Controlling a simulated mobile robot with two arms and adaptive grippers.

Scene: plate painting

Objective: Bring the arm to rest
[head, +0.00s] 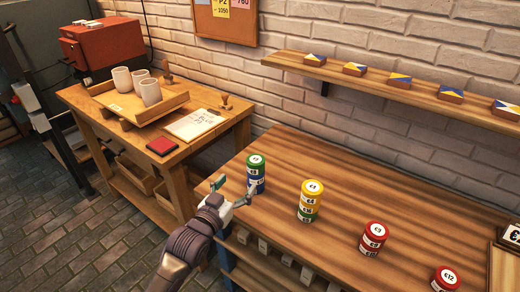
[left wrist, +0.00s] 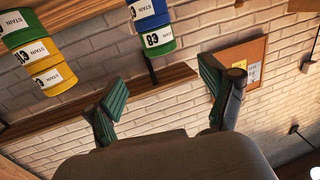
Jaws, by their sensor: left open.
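My left gripper (head: 230,192) is open and empty at the left end of the wooden workbench (head: 330,180). Its green-padded fingers also show spread apart in the left wrist view (left wrist: 162,95), with nothing between them. A stack of a green stain can on a blue one (head: 256,175) stands just beyond the fingers, apart from them as far as I can tell. In the left wrist view the blue can (left wrist: 157,37) hangs at the top edge of the picture, above the gap between the fingers. My right gripper is in neither view.
A yellow and green can stack (head: 311,202), a red stack (head: 373,238) and another red-topped can (head: 446,279) stand along the bench. A shelf (head: 400,88) with several painted tiles runs above. A side table (head: 160,130) holds a tray of cups (head: 140,104).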

